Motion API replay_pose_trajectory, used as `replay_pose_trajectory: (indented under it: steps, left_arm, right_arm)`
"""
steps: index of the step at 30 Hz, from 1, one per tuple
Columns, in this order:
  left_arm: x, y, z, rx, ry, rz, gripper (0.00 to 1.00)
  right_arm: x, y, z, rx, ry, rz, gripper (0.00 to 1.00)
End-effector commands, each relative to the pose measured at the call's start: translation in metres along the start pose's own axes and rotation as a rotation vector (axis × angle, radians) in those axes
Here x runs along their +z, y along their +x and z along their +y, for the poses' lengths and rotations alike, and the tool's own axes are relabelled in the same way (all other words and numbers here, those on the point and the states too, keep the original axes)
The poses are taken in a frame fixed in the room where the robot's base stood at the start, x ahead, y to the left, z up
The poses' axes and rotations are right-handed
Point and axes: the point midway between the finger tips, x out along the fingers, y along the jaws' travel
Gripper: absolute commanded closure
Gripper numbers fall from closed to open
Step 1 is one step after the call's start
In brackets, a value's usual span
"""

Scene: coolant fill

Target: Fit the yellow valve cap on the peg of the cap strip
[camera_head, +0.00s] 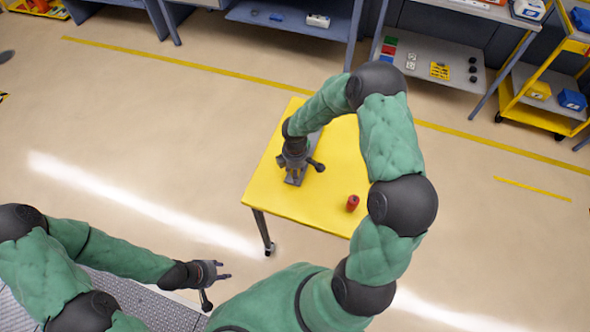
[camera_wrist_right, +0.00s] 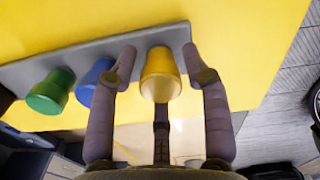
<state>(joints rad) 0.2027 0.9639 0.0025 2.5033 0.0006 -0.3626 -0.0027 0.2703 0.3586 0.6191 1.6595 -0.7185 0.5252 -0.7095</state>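The yellow valve cap (camera_wrist_right: 160,75) stands at the right end of the grey cap strip (camera_wrist_right: 50,65) in the right wrist view. I cannot tell whether it is fully down on its peg. My right gripper (camera_head: 300,165) is over the strip on the yellow table. In its wrist view its fingers are spread around the yellow cap, with gaps on the left and right sides; the third finger is close in front of it. The caps are hidden in the head view. My left gripper (camera_head: 217,275) is open and empty, away from the table.
A green cap (camera_wrist_right: 50,92) and a blue cap (camera_wrist_right: 95,82) are on the strip, left of the yellow one. A red can (camera_head: 352,203) stands on the yellow table (camera_head: 262,193). Shelves and a yellow cart (camera_head: 540,115) line the back; the floor around is clear.

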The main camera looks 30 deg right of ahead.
Motion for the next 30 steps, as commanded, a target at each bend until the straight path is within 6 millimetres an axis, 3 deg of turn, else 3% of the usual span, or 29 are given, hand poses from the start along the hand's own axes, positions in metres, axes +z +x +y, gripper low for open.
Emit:
replay_pose_trajectory:
  steps: [14,30]
  left_arm:
    - [0.0,0.0,0.0,0.0,0.0,0.0,0.6]
    - [0.0,0.0,0.0,0.0,0.0,0.0,0.6]
  right_arm:
    - [0.0,-0.011,0.002,0.003,0.002,0.0,0.4]
    - [0.0,-0.105,0.001,0.003,0.001,0.001,0.4]
